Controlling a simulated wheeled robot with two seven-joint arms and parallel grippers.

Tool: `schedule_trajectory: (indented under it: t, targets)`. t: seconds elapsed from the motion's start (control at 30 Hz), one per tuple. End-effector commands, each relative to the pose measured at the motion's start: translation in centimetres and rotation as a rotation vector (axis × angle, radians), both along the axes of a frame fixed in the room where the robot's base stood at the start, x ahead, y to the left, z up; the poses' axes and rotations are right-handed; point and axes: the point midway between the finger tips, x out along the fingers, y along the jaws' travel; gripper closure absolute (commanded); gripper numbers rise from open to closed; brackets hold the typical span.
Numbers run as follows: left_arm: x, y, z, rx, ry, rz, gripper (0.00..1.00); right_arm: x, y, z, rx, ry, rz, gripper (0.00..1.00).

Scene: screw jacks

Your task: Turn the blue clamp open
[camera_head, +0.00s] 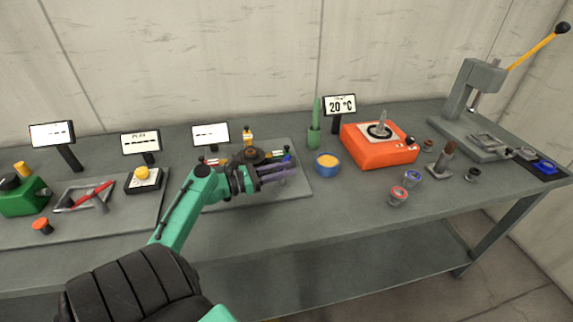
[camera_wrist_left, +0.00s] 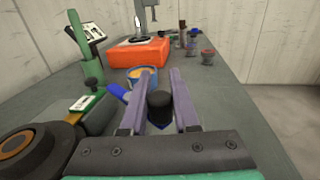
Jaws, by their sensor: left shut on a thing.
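The blue clamp (camera_wrist_left: 117,92) shows in the left wrist view as a blue arm, with more blue below a black knob (camera_wrist_left: 160,106). In the head view only a small blue part (camera_head: 287,155) shows beside my gripper. My left gripper (camera_head: 285,172) has its purple fingers on either side of the black knob, as the left wrist view (camera_wrist_left: 162,100) shows, and is shut on it. The fingers hide much of the clamp, so its angle is hard to tell. My right gripper is not in view.
A dark round hub (camera_head: 251,155) with clamps in other colours stands on the grey plate (camera_head: 303,188). A blue bowl (camera_head: 327,170) with orange contents and an orange-red heater (camera_head: 372,152) stand to the right. A green holder (camera_head: 314,137) is behind. The table front is clear.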

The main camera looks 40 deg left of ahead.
Motion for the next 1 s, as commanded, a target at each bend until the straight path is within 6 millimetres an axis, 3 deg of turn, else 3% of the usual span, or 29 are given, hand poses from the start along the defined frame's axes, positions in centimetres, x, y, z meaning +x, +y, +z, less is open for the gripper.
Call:
schedule_trajectory:
  t: [0.03,0.3,0.87,0.9,0.97,1.0]
  targets:
    - [0.0,0.2,-0.4,0.002,-0.001,-0.029,1.00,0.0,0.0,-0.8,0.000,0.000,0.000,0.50]
    - [-0.4,0.4,-0.2,0.000,0.000,-0.148,1.00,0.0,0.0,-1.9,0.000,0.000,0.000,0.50]
    - [-0.5,0.4,0.0,0.001,0.002,-0.184,1.00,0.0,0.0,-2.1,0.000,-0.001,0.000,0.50]
    - [-0.5,0.4,0.0,0.001,0.002,-0.184,0.64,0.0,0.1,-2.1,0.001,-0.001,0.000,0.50]
    - [-0.5,0.4,0.0,0.001,0.002,-0.184,0.41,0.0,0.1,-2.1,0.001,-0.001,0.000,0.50]
    - [-0.5,0.4,0.0,0.001,0.001,-0.183,0.41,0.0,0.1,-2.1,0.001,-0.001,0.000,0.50]
